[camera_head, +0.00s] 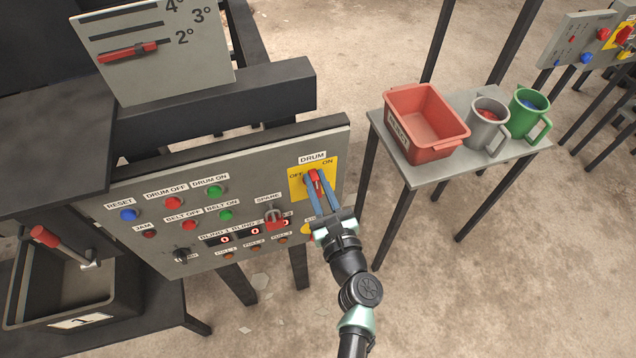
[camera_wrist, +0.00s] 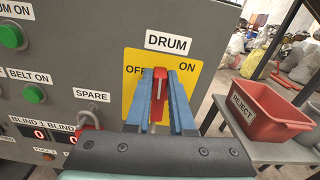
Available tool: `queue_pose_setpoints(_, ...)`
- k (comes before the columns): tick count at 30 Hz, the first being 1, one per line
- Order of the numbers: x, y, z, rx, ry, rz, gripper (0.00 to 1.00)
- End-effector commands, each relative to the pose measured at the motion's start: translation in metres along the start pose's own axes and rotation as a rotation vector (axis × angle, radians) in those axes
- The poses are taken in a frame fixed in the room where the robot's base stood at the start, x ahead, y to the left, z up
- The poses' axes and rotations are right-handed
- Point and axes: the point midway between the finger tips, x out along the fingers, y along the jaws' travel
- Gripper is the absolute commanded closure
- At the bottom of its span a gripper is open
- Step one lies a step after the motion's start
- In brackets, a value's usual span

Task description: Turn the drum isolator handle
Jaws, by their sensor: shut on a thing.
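The drum isolator handle (camera_head: 315,177) is red and sits on a yellow plate (camera_head: 299,186) marked OFF and ON, under a DRUM label at the panel's upper right. In the wrist view the red handle (camera_wrist: 159,84) points straight up, between the OFF and ON words. My gripper (camera_head: 317,184) has its two blue fingers on either side of the handle. The wrist view shows the fingers (camera_wrist: 160,100) shut on it. The handle's lower part is partly hidden between the fingers.
To the right, a table (camera_head: 425,175) holds a red REJECT bin (camera_head: 432,145), a grey mug (camera_head: 483,130) and a green mug (camera_head: 524,122).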

Motion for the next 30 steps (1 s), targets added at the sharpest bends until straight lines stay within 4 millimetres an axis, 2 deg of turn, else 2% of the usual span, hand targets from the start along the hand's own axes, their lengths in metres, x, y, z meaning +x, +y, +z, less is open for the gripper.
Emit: queue_pose_setpoints(30, 0.0, 0.022, -0.016, -0.924, -0.002, -0.001, 1.0)
